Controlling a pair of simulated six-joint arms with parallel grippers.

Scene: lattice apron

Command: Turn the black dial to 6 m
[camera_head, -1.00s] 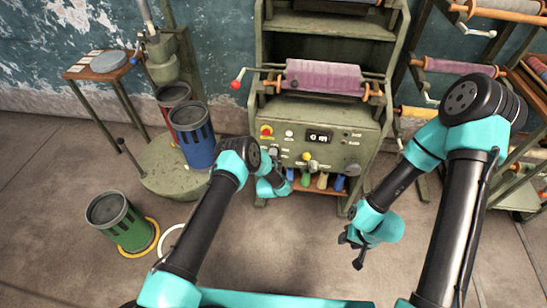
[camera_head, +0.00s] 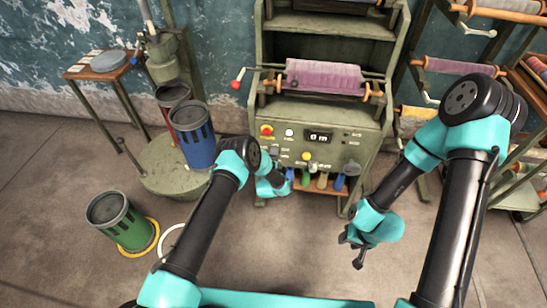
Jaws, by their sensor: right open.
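The green machine's control panel (camera_head: 335,134) carries a small display (camera_head: 319,136) that appears to read "0 m". A red button on a yellow base, a white button and a yellow knob (camera_head: 307,156) also show on the panel. I cannot make out the black dial for certain; the panel's lower left is partly covered by my left gripper. My left gripper (camera_head: 273,153) is at that lower left part, its fingers too small and hidden to tell open from shut.
A pink roll (camera_head: 323,77) and a crank with a red knob (camera_head: 236,85) sit above the panel. Blue (camera_head: 196,140) and green (camera_head: 122,222) canisters stand left. A rack of rolls (camera_head: 460,67) stands right.

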